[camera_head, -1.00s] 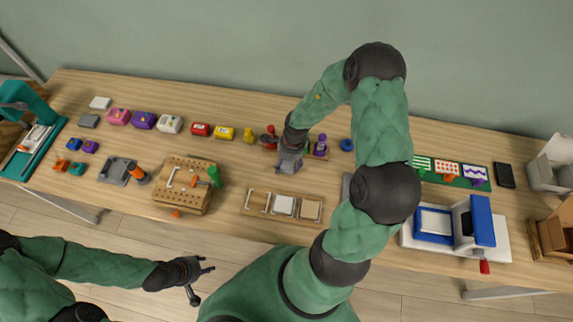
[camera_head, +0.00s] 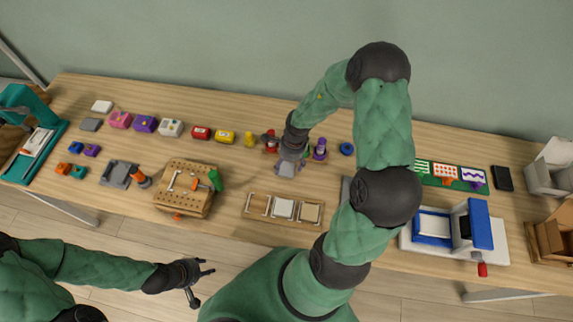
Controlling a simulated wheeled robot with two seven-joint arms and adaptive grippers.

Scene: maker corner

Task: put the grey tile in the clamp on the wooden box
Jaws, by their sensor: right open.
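The wooden box (camera_head: 183,205) with holes stands at the table's front edge, left of the middle. Silver metal pieces and an orange-handled part lie on its top; I cannot tell exactly which is the clamp. My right gripper (camera_head: 290,166) is open and points down over the middle of the table, right of the box. A pale grey patch shows at its tips; I cannot tell whether it is a finger or a thing. My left gripper (camera_head: 197,274) is open and empty in front of the table.
A wooden tray (camera_head: 247,214) with pale tiles lies right of the box. A grey fixture (camera_head: 118,173) and a green bottle-like thing (camera_head: 215,179) flank the box. Red and purple figures (camera_head: 320,149) stand close to my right gripper.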

